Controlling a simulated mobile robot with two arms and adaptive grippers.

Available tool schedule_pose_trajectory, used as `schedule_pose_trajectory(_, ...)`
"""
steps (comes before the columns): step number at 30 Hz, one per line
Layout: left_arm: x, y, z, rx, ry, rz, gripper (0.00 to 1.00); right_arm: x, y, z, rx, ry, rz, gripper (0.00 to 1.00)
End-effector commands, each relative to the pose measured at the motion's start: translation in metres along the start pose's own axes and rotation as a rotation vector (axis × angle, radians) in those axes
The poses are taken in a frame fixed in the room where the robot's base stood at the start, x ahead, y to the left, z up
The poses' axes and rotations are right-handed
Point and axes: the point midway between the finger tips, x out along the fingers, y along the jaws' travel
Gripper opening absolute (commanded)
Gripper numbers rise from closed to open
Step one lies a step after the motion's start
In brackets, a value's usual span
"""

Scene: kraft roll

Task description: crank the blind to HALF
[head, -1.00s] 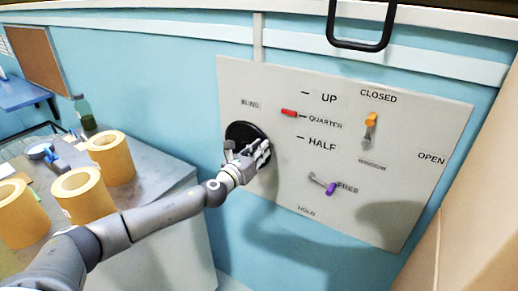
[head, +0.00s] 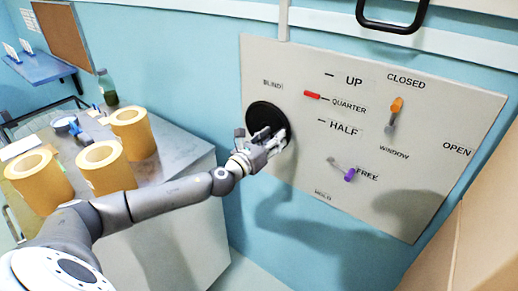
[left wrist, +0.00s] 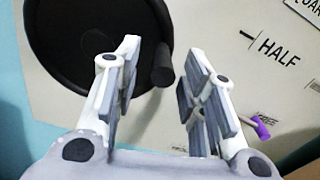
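The blind crank is a round black disc (head: 264,115) on the grey wall panel, under the word BLIND. Its dark knob (left wrist: 163,66) shows in the left wrist view at the disc's right edge. The red pointer (head: 312,95) is beside the QUARTER label, above the HALF label (head: 343,127). My left gripper (head: 274,142) is at the disc's lower right. In the left wrist view my left gripper (left wrist: 161,82) is open, with the knob between and slightly beyond its fingertips; I cannot tell whether they touch. My right gripper is not in view.
An orange-tipped window lever (head: 395,108) and a purple-tipped lever (head: 345,171) are on the panel to the right. A black handle (head: 391,22) is above. A grey counter (head: 180,150) with several yellow rolls (head: 132,132) is at the left.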

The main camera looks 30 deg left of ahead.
Motion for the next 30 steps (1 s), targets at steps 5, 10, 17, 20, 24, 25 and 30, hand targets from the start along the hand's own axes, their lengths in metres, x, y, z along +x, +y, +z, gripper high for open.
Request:
schedule_pose_trajectory(5,-0.032,0.0,-0.001,0.003,0.002,0.0,0.38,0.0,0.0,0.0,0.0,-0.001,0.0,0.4)
schedule_pose_trajectory(10,-0.056,0.0,0.001,0.003,-0.001,-0.001,0.38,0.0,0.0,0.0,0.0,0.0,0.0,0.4)
schedule_pose_trajectory(17,-0.075,0.0,0.002,0.003,-0.004,0.0,0.38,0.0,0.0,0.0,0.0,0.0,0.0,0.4)
schedule_pose_trajectory(20,-0.079,0.0,0.002,0.004,-0.005,-0.001,0.38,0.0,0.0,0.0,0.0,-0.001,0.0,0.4)
schedule_pose_trajectory(24,-0.08,-0.001,0.003,0.003,-0.006,-0.001,0.38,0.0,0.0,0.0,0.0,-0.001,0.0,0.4)
schedule_pose_trajectory(25,-0.08,-0.001,0.003,0.003,-0.006,-0.001,0.38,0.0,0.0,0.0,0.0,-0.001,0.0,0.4)
schedule_pose_trajectory(30,-0.08,-0.001,0.003,0.002,-0.006,-0.001,0.38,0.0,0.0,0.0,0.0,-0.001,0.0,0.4)
